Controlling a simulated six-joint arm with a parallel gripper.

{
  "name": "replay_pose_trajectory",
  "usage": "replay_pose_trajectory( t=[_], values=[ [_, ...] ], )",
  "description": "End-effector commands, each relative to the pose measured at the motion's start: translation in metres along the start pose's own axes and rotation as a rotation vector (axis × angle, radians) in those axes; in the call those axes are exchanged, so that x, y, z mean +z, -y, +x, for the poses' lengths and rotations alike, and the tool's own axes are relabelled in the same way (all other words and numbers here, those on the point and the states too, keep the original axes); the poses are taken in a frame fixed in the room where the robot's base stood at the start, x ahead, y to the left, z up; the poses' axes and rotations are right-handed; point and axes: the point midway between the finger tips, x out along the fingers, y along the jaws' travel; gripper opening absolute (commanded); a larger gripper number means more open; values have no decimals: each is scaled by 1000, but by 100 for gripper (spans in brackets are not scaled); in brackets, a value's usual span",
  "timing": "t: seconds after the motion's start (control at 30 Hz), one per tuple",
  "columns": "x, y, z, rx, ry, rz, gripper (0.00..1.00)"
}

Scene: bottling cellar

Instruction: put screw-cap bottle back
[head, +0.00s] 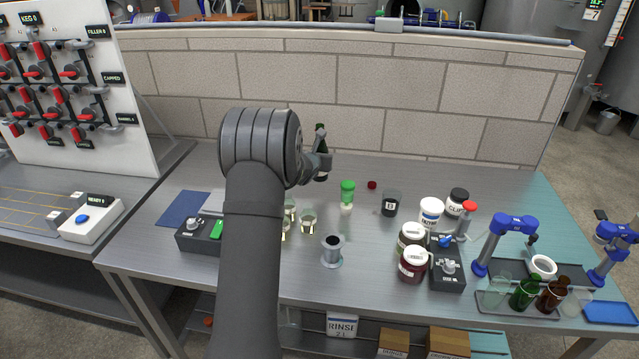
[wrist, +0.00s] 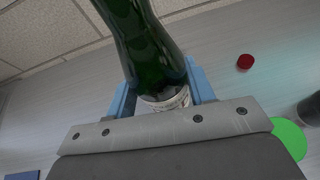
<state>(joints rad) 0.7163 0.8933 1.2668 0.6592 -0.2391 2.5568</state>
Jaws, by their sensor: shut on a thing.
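A dark green glass bottle (head: 321,141) is held at the far side of the bench, in front of the block wall. It looks upright in the head view; its lower part is partly hidden by my gripper. My gripper (head: 321,166) is shut on it. In the wrist view the bottle (wrist: 150,45) stands between the blue fingers of my gripper (wrist: 162,88), with a pale label low on it. I cannot tell whether its base touches the bench. A small dark red cap (head: 372,184) lies on the bench to the right; it also shows in the wrist view (wrist: 245,62).
Several jars, a blue stand (head: 505,235) and a tray of bottles (head: 490,308) fill the right. A blue mat (head: 183,208) lies left. Bench near the wall is clear.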

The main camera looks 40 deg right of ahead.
Motion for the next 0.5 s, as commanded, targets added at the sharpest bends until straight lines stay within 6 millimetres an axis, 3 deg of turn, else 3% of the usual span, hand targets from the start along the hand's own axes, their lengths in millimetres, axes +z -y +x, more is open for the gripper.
replay_pose_trajectory(
  t=[0.5],
  values=[
    [-59,0,25,0,0,-1,14]
  ],
)
